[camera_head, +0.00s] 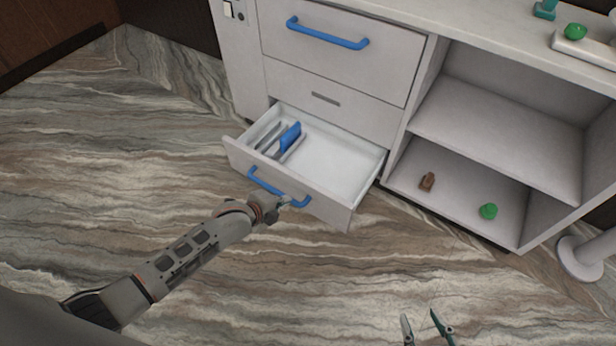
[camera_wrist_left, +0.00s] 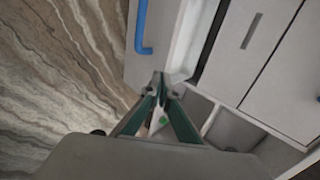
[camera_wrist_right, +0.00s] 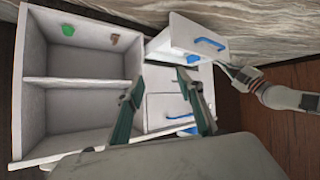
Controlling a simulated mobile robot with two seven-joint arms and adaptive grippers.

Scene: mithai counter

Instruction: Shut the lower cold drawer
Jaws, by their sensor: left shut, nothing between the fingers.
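The lower cold drawer (camera_head: 330,204) is pulled well out of the white cabinet. It has a blue bar handle (camera_head: 278,188) on its front and holds a blue item (camera_head: 289,137) and grey pieces at its left side. My left gripper (camera_head: 284,202) is shut and empty at the drawer front, by the right end of the handle; I cannot tell whether it touches. In the left wrist view its fingertips (camera_wrist_left: 160,86) meet near the drawer's front edge. My right gripper (camera_head: 428,318) is open and empty above the floor, away from the drawer.
Above are a closed drawer front with a grey slot (camera_head: 325,98) and one with a blue handle (camera_head: 327,34). Open shelves to the right hold a brown item (camera_head: 427,181) and a green item (camera_head: 488,211). A grey post base (camera_head: 583,258) stands at the right. The floor before the drawer is clear.

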